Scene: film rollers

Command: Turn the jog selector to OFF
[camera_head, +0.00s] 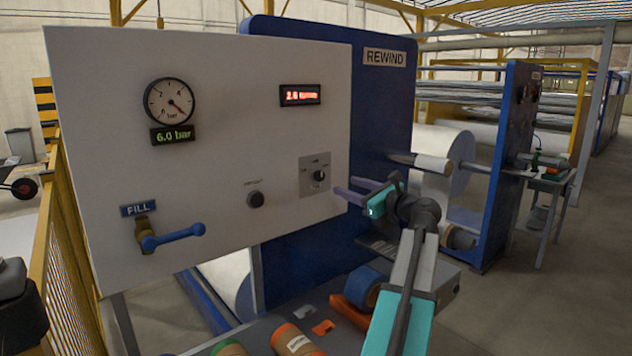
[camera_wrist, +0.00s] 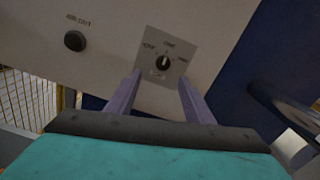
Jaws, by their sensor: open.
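The jog selector is a small black rotary knob (camera_head: 318,176) on a grey square plate, low on the right side of the white panel. In the wrist view the knob (camera_wrist: 163,62) shows with a pale pointer line and small labels around it, too blurred to read surely. The pointer looks roughly upright in that view. My gripper (camera_head: 343,194) is at the panel's right edge, just right of the knob. Its two purple fingers (camera_wrist: 160,85) are open and empty. They point toward the plate, and the knob lies beyond the tips, between them, apparently untouched.
A black round button (camera_head: 255,199) sits left of the selector. The panel (camera_head: 215,100) also has a gauge (camera_head: 169,102), a red display (camera_head: 300,95) and a blue FILL lever (camera_head: 172,237). A blue machine frame (camera_head: 390,110) stands behind. Rolls (camera_head: 297,340) lie below.

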